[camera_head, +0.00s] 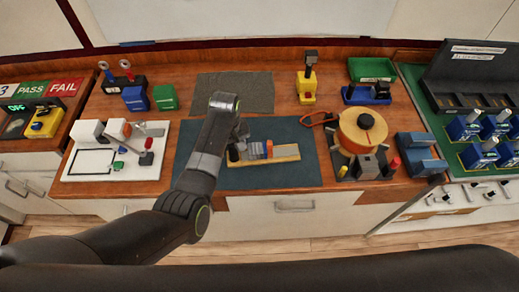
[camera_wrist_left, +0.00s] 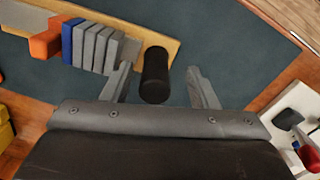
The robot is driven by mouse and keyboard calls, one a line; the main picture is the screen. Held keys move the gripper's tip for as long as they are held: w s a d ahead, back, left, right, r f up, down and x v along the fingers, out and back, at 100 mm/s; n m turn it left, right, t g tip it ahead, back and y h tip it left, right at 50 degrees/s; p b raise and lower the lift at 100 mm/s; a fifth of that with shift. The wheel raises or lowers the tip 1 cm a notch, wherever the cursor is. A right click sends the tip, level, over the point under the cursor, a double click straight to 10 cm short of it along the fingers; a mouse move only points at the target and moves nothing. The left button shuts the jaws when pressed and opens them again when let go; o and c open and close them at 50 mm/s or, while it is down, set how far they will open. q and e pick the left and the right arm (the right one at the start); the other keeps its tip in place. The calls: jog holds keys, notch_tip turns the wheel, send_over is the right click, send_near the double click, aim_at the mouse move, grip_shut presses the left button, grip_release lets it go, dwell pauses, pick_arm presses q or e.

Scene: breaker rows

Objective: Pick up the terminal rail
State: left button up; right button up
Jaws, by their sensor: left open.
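The terminal rail (camera_head: 287,154) is a light wooden strip carrying grey, blue and orange blocks. It lies on a dark blue-green mat (camera_head: 210,172) in the middle of the bench. In the left wrist view, the rail (camera_wrist_left: 152,29) runs to the upper left. A black cylindrical grip (camera_wrist_left: 155,75) stands at its near end. My left gripper (camera_wrist_left: 162,88) is open, with one finger on each side of the black grip and gaps showing. In the head view my left gripper (camera_head: 240,140) is over the rail's left end and partly hides it. My right gripper is not in view.
An orange reel (camera_head: 361,130) on a dark base stands right of the mat, with a blue block (camera_head: 420,152) beyond it. A white board (camera_head: 85,170) with a small fixture lies left. A grey mat (camera_head: 232,92) behind is clear.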

aim_at(233, 152)
pick_arm(q)
jog(key=f, duration=0.1)
jog(key=w+f+b, duration=0.1)
jog(key=f+b, duration=0.1)
jog(key=f, duration=0.1)
jog(key=shift+w+d, duration=0.2)
jog(key=shift+d, duration=0.05)
jog(key=shift+s+a+r+b, duration=0.1)
jog(key=shift+s+b, duration=0.05)
jog(key=shift+b, duration=0.15)
jog(key=shift+s+a+r, duration=0.1)
jog(key=shift+s+r, duration=0.05)
jog(key=shift+s, duration=0.1)
jog(key=shift+s+r, duration=0.1)
jog(key=shift+c, duration=1.6)
jog(key=shift+w, duration=0.2)
jog(key=shift+c, duration=1.3)
grip_shut()
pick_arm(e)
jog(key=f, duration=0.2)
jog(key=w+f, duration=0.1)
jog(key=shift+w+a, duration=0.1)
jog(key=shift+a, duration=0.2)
